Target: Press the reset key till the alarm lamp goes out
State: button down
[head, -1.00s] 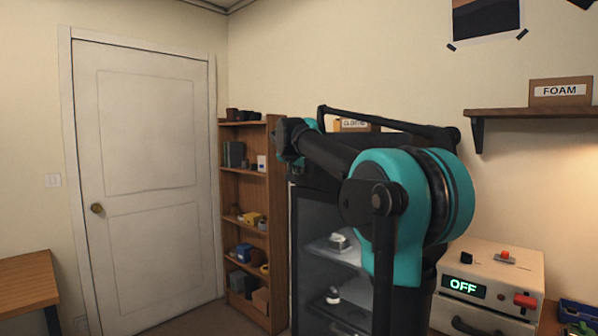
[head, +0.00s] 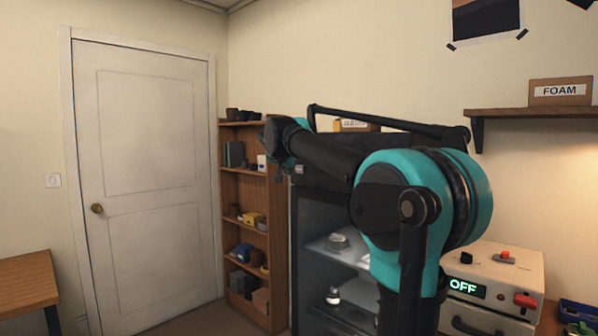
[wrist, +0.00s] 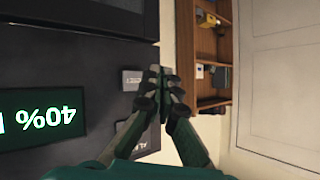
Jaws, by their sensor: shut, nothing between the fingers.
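My gripper (wrist: 160,75) is shut and empty in the wrist view. Its fingertips are beside a small grey key (wrist: 132,80) on a dark panel (wrist: 90,72); whether they touch the panel I cannot tell. The key's lettering is upside down and too small to read surely. A label (wrist: 141,146) starting "AL" is partly behind a finger; I cannot make out the alarm lamp or whether it is lit. A green display (wrist: 42,118) reads 40%, upside down. In the head view my arm reaches across the dark glass-fronted cabinet (head: 308,230), its end near the cabinet's top.
A wooden bookshelf (head: 243,190) stands left of the cabinet, with a closed white door (head: 150,150) further left. A white device (head: 480,310) showing OFF is at the right, under a wall shelf (head: 540,112) with a FOAM box. Floor before the door looks clear.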

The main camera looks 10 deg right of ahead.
jog(key=shift+s+a, duration=0.65)
jog(key=shift+a, duration=0.2)
jog(key=s+d+f+n+g, duration=0.1)
jog(key=s+d+f+g, duration=0.1)
jog(key=s+f, duration=0.6)
jog(key=s+d+f+n+g, duration=0.1)
jog(key=s+d+f, duration=0.25)
jog(key=f, duration=0.85)
jog(key=s+d+f+n+g, duration=0.1)
jog(key=s+f+g, duration=0.1)
jog(key=s+f, duration=0.6)
jog(key=s+a+f+n+g+y, duration=0.1)
jog(key=s+f+n+g+y, duration=0.1)
jog(key=s+f, duration=1.8)
notch_tip(320, 180, down, 2)
jog(key=shift+s+f+n+g+y, duration=0.1)
jog(key=shift+s+n+g+y, duration=0.1)
jog(key=shift+n+g+y, duration=0.4)
jog(key=shift+a, duration=0.1)
